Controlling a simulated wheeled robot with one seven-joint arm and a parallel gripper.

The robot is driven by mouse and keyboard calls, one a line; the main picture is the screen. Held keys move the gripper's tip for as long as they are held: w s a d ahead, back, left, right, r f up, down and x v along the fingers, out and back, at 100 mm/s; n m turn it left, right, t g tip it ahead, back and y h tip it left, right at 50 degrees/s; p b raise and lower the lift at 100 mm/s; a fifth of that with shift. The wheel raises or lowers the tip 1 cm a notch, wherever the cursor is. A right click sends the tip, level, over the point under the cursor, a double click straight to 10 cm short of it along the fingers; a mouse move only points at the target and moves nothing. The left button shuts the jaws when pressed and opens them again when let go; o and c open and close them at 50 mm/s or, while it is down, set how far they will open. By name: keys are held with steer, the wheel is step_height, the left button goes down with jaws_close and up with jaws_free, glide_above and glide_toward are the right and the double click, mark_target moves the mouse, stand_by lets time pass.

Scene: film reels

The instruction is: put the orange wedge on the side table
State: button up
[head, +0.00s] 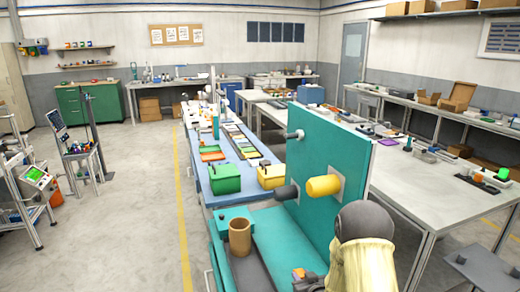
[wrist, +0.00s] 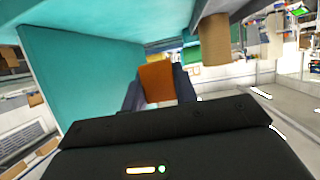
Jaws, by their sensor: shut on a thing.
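The orange wedge (wrist: 157,82) is between the two fingers of my gripper (wrist: 158,92) in the wrist view, and the gripper is shut on it. In the head view a small part of the orange wedge (head: 299,273) shows at the bottom, low over the teal stand; my gripper (head: 305,281) is partly cut off there. I cannot tell whether the wedge touches the stand. A low grey table (head: 482,268) stands at the lower right, partly out of frame; it may be the side table.
A teal upright panel (head: 325,150) with a yellow cylinder (head: 323,186) and dark pegs stands close to my arm. A brown cylinder (head: 240,237) stands on the teal stand (head: 280,238). A long white workbench (head: 440,195) is on the right. The left floor is open.

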steer(key=s+d+m+h+p, duration=0.1)
steer(key=s+m+h+p, duration=0.1)
steer(key=s+p, duration=0.4)
steer(key=shift+s+m+t+h+p, duration=0.3)
steer(key=shift+s+h, duration=0.2)
steer(key=shift+s, duration=0.55)
steer(key=s+f, duration=0.4)
steer(key=f, duration=0.1)
steer(key=shift+s+f, duration=0.15)
steer(key=shift+f, duration=0.05)
steer(key=shift+d, duration=0.1)
